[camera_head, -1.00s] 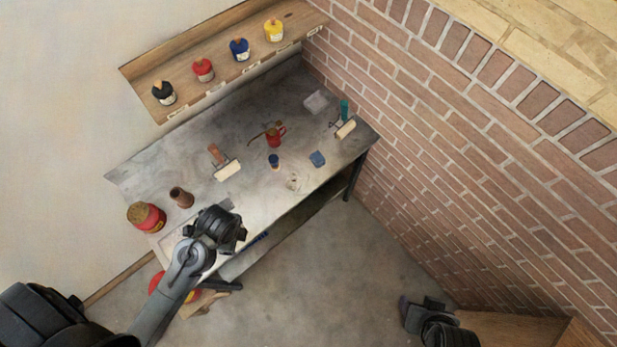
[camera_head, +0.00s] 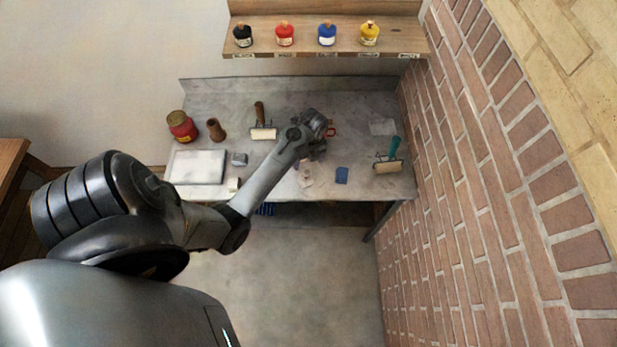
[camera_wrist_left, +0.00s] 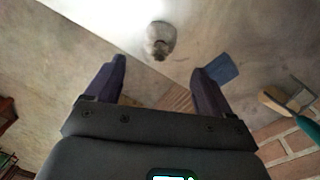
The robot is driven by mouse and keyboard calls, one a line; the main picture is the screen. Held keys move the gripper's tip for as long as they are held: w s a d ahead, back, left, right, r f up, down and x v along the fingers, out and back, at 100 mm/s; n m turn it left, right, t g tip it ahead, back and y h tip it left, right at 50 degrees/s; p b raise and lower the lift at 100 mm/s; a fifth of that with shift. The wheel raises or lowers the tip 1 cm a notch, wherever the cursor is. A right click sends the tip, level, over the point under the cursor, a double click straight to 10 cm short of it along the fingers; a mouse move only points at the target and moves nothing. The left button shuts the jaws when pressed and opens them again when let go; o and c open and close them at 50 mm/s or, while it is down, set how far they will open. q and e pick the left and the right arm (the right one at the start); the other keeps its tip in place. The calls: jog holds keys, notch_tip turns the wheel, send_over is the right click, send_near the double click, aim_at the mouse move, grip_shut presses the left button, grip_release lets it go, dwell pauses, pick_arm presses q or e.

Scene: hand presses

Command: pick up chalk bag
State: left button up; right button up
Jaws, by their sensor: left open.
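The chalk bag, which I take to be the small pale pouch (camera_head: 305,177), lies on the grey workbench (camera_head: 352,192) near its front edge. It shows in the left wrist view as a rounded grey-white bundle (camera_wrist_left: 160,40) with a darker gathered end. My left gripper (camera_head: 316,150) is over the middle of the bench, slightly behind the bag in the head view. In the left wrist view its two dark fingers (camera_wrist_left: 160,68) are spread and empty, with the bag beyond the gap between the tips. My right gripper is out of view.
A blue block (camera_head: 341,175) lies right of the bag. A teal-handled roller (camera_head: 388,166) is farther right, near the brick wall (camera_head: 480,190). A pale tray (camera_head: 196,167), red tin (camera_head: 182,127) and brown pot (camera_head: 216,129) stand left. A shelf with bottles (camera_head: 326,52) hangs behind.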

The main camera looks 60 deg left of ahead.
aim_at(307, 171)
pick_arm(q)
jog(key=shift+s+d+f+p, duration=0.1)
jog(key=shift+s+f+p, duration=0.1)
jog(key=shift+f, duration=2.2)
jog(key=shift+s+f+p, duration=0.1)
jog(key=shift+s+f, duration=0.1)
jog(key=shift+f, duration=2.2)
jog(key=c, duration=1.3)
jog(key=shift+r, duration=0.85)
jog(key=r, duration=0.2)
jog(key=shift+s+d+r, duration=0.15)
jog(key=shift+d+r, duration=0.2)
jog(key=s+d+r, duration=0.1)
jog(key=d+r, duration=0.1)
jog(key=d, duration=0.1)
jog(key=s+d+r, duration=0.1)
jog(key=d+r, duration=0.1)
jog(key=d, duration=0.2)
jog(key=s+d+r, duration=0.1)
jog(key=d+r, duration=0.1)
jog(key=d, duration=0.1)
jog(key=shift+s+d+r, duration=0.2)
jog(key=shift+s+r, duration=0.1)
